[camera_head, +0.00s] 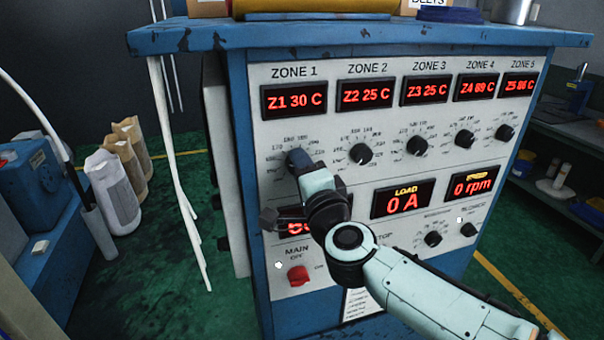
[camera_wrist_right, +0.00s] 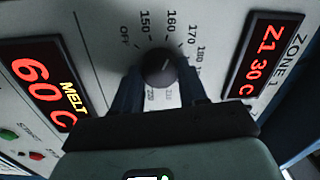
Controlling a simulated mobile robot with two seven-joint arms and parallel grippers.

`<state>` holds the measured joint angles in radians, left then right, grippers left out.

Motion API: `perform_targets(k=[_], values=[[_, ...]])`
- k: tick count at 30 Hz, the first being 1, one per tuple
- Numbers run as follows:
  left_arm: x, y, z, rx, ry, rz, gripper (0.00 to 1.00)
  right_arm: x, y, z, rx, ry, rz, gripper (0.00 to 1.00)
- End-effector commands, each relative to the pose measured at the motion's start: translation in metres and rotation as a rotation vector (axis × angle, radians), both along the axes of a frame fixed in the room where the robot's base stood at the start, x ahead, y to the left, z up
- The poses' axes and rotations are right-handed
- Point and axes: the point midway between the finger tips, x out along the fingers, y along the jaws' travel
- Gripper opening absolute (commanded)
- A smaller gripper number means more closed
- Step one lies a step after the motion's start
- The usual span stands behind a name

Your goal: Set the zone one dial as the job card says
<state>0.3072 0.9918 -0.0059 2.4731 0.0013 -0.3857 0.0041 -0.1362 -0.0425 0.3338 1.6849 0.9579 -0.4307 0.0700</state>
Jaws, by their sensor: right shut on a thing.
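The zone one dial (camera_wrist_right: 160,67) is a black round knob on the white panel (camera_head: 380,90). Its printed scale shows OFF, 150, 160, 170 and 180 in the right wrist view. Its pointer is too dark to read surely. My right gripper (camera_head: 299,162) is shut on this dial, one finger on each side, as the right wrist view (camera_wrist_right: 160,82) shows. It hides most of the dial in the head view. The zone 1 display (camera_head: 293,100) reads Z1 30 C. My left gripper is not in view, and I cannot make out a readable job card.
The zone 2 dial (camera_head: 360,154) and other dials sit to the right. A red main switch (camera_head: 298,276) is below my right gripper. The melt display (camera_wrist_right: 45,87) reads 60 C, the load display (camera_head: 402,199) 0 A. Bags (camera_head: 112,178) stand on the floor at left.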

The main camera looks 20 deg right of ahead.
Motion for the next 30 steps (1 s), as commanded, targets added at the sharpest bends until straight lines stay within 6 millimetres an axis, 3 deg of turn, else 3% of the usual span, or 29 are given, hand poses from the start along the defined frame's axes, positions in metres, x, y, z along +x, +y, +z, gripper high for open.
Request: perform_targets(k=[15, 30], values=[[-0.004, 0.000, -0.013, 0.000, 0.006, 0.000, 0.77, 0.000, 0.001, -0.002, 0.321, 0.011, 0.000, 0.12], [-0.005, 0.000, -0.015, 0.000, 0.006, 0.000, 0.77, 0.000, 0.001, -0.002, 0.372, 0.013, 0.000, 0.12]])
